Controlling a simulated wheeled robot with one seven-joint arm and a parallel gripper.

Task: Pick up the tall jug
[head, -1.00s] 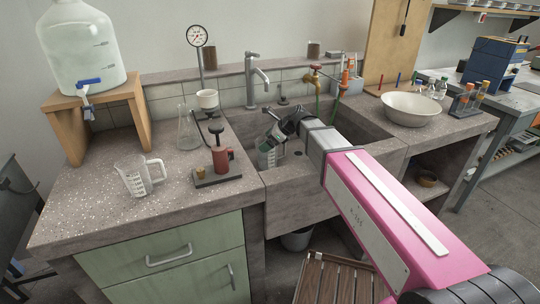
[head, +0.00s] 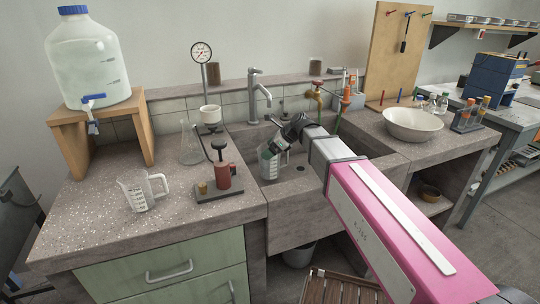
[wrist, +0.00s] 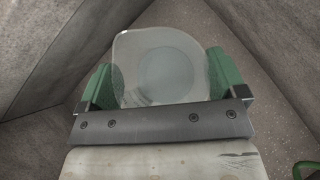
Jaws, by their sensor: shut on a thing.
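The tall jug (head: 270,168) is clear with measuring marks and stands in the sink basin (head: 300,215), partly hidden by my arm. My gripper (head: 268,152) reaches down into the sink at the jug's upper part. In the wrist view, the jug (wrist: 165,55) sits between the green fingers of my gripper (wrist: 160,85), with one finger against each side. The gripper is shut on it. I cannot tell whether the jug's base is clear of the basin floor. A shorter clear jug (head: 140,192) with a handle stands on the left worktop.
The sink walls enclose the gripper closely. A tap (head: 256,95) stands behind the basin. A red pump on a dark base (head: 222,175) and a glass flask (head: 190,148) stand left of the sink. A white bowl (head: 412,124) is on the right worktop.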

